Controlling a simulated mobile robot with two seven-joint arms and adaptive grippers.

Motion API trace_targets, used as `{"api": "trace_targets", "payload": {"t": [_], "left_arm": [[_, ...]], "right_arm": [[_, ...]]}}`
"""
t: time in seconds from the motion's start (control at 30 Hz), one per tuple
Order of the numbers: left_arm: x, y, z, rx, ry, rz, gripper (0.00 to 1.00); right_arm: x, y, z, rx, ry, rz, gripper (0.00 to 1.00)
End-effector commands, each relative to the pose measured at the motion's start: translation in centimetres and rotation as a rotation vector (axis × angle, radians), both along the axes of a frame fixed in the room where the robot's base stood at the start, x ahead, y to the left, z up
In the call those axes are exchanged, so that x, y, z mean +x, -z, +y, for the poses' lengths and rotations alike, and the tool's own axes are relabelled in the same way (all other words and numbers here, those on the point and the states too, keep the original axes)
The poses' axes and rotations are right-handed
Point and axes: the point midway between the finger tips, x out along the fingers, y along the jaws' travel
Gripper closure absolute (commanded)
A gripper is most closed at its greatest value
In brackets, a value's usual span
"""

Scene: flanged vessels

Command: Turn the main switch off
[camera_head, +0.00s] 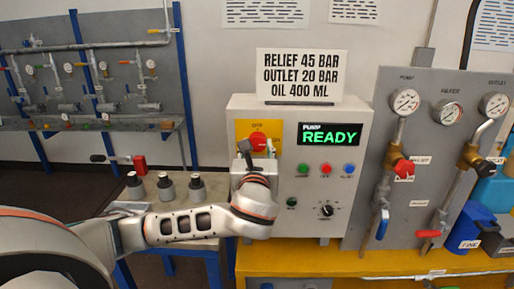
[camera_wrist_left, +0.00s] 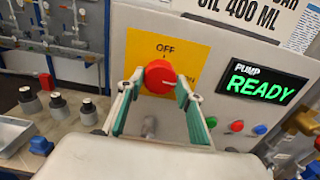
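The main switch is a red round knob (camera_head: 258,142) on a yellow plate (camera_head: 270,129) on the front of the grey pump cabinet. In the left wrist view the red knob (camera_wrist_left: 159,77) sits below the word OFF on the yellow plate (camera_wrist_left: 187,58). My left gripper (camera_wrist_left: 159,84) is open, with one green-padded finger on each side of the knob. Small gaps seem to show between pads and knob; contact is hard to tell. In the head view my left gripper (camera_head: 257,152) covers the plate's lower part. My right gripper is not in view.
The lit display (camera_head: 330,134) reads PUMP READY. Small buttons (camera_head: 326,169) and a black dial (camera_head: 326,211) lie right of my gripper. A gauge panel (camera_head: 425,150) with valves stands further right. Several small weights (camera_head: 166,187) stand on a table at left.

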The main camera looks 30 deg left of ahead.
Motion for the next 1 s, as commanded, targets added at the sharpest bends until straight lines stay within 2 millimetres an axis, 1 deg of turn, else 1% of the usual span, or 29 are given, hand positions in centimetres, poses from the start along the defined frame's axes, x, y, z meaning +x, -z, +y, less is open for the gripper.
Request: {"api": "trace_targets", "payload": {"t": [0.2, 0.37, 0.57, 1.0], "left_arm": [[-0.03, 0.06, 0.02, -0.021, -0.002, -0.013, 0.86], [-0.04, 0.13, -0.01, -0.081, -0.001, -0.047, 0.86], [-0.05, 0.16, -0.01, -0.21, -0.002, -0.126, 0.86], [-0.05, 0.18, -0.04, -0.567, -0.003, -0.343, 0.86]], "right_arm": [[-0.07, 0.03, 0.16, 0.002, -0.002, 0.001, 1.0], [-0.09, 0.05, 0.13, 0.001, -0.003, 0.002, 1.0], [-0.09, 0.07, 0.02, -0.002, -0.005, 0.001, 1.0], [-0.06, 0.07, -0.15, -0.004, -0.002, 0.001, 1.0]]}}
